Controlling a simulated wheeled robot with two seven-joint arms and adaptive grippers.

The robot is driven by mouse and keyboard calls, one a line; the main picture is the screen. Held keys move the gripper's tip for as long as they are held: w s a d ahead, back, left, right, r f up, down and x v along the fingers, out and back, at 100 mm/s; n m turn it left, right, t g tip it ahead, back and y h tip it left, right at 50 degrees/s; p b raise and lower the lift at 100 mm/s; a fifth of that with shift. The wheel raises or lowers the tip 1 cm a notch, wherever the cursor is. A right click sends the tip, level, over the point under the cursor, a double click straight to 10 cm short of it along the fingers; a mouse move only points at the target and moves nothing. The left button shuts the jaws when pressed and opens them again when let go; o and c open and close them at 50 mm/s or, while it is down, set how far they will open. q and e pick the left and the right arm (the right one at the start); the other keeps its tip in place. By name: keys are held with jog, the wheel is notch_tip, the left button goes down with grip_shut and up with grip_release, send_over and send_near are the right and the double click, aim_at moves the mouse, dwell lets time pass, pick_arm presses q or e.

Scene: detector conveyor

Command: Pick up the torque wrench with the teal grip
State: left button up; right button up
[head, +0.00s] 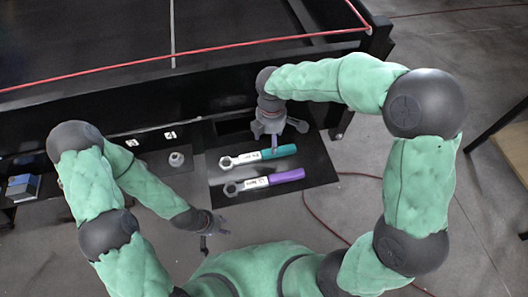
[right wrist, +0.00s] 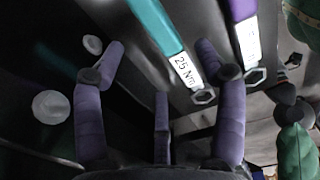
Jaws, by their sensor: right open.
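The torque wrench with the teal grip (head: 279,152) lies on a dark mat (head: 322,178), its ring end to the left. In the right wrist view its teal handle (right wrist: 157,25) runs down to a white "25 Nm" label and a ring. A second wrench with a purple grip (head: 287,175) lies below it, roughly parallel. My right gripper (head: 273,143) is open and empty above the teal wrench's grip side; its spread fingers (right wrist: 160,60) show in the right wrist view, not closed on the wrench. My left gripper (head: 213,231) hangs empty at lower left, its small fingers seemingly apart.
A small grey round part (head: 176,159) sits left of the mat. A blue box (head: 23,187) stands at the far left. The dark conveyor (head: 110,40) with a red line along its edge lies behind. A table edge (head: 500,125) shows at the right.

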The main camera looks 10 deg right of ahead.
aim_at(269, 149)
jog(key=shift+a+f+b, duration=0.1)
jog(key=shift+f+b, duration=0.25)
jog(key=shift+f, duration=3.2)
grip_shut()
